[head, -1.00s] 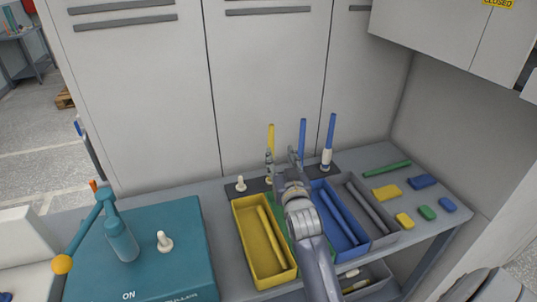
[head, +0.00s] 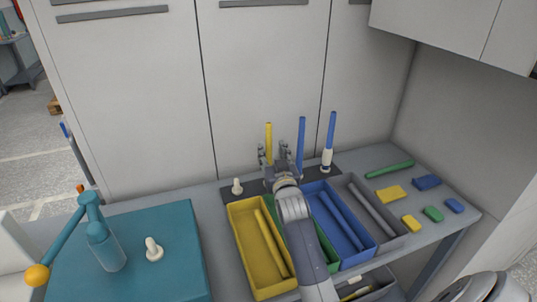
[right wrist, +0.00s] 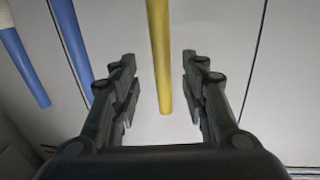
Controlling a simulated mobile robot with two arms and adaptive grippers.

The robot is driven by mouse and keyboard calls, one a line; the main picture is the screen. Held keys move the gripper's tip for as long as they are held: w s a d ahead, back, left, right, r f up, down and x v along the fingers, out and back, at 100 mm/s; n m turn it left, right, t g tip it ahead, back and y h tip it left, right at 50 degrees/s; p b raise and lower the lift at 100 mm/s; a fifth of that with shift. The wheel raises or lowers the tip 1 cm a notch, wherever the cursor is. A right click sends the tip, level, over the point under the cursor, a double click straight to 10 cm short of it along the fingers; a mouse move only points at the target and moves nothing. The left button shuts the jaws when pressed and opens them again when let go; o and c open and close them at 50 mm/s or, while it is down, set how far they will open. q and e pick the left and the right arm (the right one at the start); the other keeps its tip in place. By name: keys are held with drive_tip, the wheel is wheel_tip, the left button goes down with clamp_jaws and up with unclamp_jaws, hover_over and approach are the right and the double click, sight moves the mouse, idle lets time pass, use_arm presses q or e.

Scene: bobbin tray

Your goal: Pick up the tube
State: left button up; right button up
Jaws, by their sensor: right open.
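A yellow tube (head: 268,138) stands upright at the back of the table, its lower part hidden behind my right gripper. My right gripper (head: 273,153) is open, one finger on either side of this tube in the head view. In the right wrist view, the yellow tube (right wrist: 160,60) shows between the open fingers (right wrist: 160,85), with a gap on both sides. Two blue tubes stand to its right: one (head: 301,140) close by and one (head: 331,130) on a white bobbin peg (head: 326,160). My left gripper is not in view.
A green tube (head: 390,169) and several coloured blocks lie at right. A teal machine (head: 180,250) stands at left. A cabinet wall (head: 265,60) closes the back.

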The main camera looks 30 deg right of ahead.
sight(269, 146)
drive_tip(key=shift+w+d+r, duration=0.15)
drive_tip(key=shift+w, duration=0.25)
drive_tip(key=p+x, duration=0.1)
drive_tip(key=x, duration=0.3)
drive_tip(key=shift+w, duration=0.1)
clamp_jaws()
